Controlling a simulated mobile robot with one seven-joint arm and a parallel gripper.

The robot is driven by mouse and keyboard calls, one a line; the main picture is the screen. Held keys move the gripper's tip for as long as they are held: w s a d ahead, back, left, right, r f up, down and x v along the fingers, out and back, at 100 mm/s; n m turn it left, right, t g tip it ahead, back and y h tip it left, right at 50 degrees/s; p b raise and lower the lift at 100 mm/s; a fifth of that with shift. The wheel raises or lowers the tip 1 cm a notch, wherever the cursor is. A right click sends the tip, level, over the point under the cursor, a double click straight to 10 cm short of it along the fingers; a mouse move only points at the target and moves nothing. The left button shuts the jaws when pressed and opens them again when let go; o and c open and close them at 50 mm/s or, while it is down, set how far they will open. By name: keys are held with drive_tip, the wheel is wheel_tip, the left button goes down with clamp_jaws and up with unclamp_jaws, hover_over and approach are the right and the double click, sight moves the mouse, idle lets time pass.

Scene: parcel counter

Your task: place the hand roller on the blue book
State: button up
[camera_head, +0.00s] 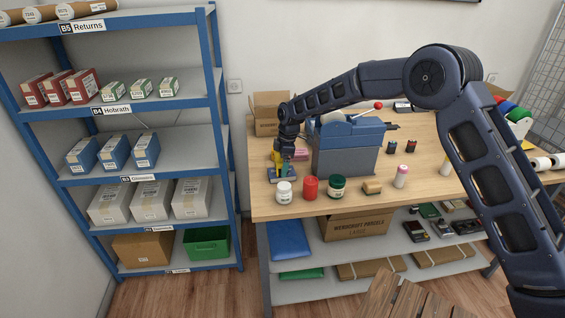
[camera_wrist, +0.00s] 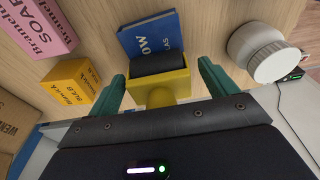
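The hand roller, a yellow frame (camera_wrist: 160,92) with a dark cylinder (camera_wrist: 160,62), stands upright over the near part of the blue book (camera_wrist: 150,32) in the wrist view. In the head view the yellow roller (camera_head: 276,157) shows at the blue book (camera_head: 283,177), near the counter's left end; it seems to rest on it, but contact is hidden. My gripper (camera_wrist: 162,70) has its teal fingers either side of the yellow frame, with a small gap seeming to show on each side. The gripper (camera_head: 284,152) points down in the head view.
A white jar (camera_head: 284,192), red can (camera_head: 310,188) and green jar (camera_head: 337,187) stand close in front and to the right. A blue-grey machine (camera_head: 347,150) stands right. A pink box (camera_wrist: 38,25) and yellow box (camera_wrist: 72,85) lie left in the wrist view.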

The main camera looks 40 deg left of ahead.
drive_tip(key=shift+r, duration=0.4)
wheel_tip(320, 180, up, 12)
drive_tip(key=w+d, duration=0.1)
drive_tip(key=shift+w+r, duration=0.15)
drive_tip(key=shift+r, duration=0.1)
drive_tip(key=shift+d, duration=0.1)
